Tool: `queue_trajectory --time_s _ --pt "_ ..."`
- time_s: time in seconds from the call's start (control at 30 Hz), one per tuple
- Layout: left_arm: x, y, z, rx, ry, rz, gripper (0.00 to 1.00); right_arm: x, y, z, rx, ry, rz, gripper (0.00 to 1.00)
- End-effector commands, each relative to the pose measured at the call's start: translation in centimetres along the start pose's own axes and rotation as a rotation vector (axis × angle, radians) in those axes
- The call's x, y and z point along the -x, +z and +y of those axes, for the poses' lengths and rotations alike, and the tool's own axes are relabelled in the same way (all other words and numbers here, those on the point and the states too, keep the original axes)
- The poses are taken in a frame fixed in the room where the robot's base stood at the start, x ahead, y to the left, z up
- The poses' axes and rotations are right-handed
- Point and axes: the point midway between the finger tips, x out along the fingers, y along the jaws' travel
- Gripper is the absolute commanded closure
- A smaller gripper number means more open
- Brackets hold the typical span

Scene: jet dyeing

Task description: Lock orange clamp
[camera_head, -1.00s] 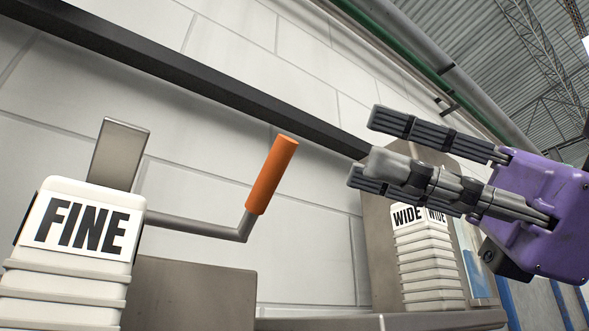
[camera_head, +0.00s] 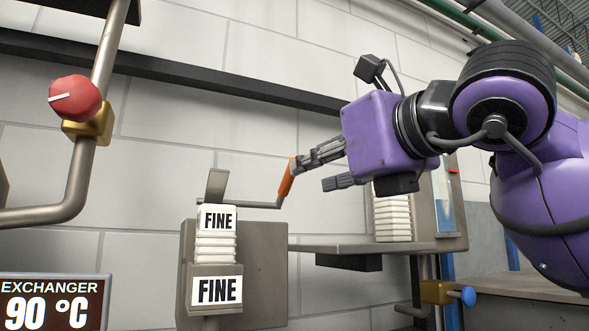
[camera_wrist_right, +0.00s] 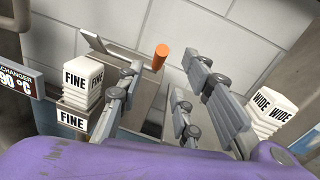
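The orange clamp handle (camera_head: 286,180) stands up at the end of a bent metal rod, just right of the stack labelled FINE (camera_head: 217,245). It also shows in the right wrist view (camera_wrist_right: 160,57), beyond and between the finger sides. My right gripper (camera_head: 312,174) is open and comes in from the right. In the head view its upper fingertip overlaps the top of the handle; I cannot tell whether they touch. In the wrist view (camera_wrist_right: 163,78) there is a gap between its fingers and nothing is gripped. My left gripper is not in view.
A metal shelf (camera_head: 345,247) and a stack labelled WIDE (camera_wrist_right: 272,112) are to the right. A red knob (camera_head: 74,98) on a bent pipe and an EXCHANGER display (camera_head: 52,302) are at the left. A block wall (camera_head: 170,125) stands behind.

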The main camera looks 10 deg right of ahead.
Motion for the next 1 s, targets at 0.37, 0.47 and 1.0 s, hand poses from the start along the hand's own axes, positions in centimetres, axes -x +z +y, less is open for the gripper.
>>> queue_trajectory --time_s 0.37,0.47,1.0 --pt "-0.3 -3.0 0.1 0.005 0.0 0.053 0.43 -5.5 0.1 0.1 -0.002 0.005 -0.001 0.67" --pt "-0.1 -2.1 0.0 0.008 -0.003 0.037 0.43 -6.6 0.0 0.1 -0.001 0.004 0.0 0.67" --pt "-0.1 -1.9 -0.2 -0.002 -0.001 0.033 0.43 -7.4 0.0 0.1 0.0 0.004 -0.001 0.88"
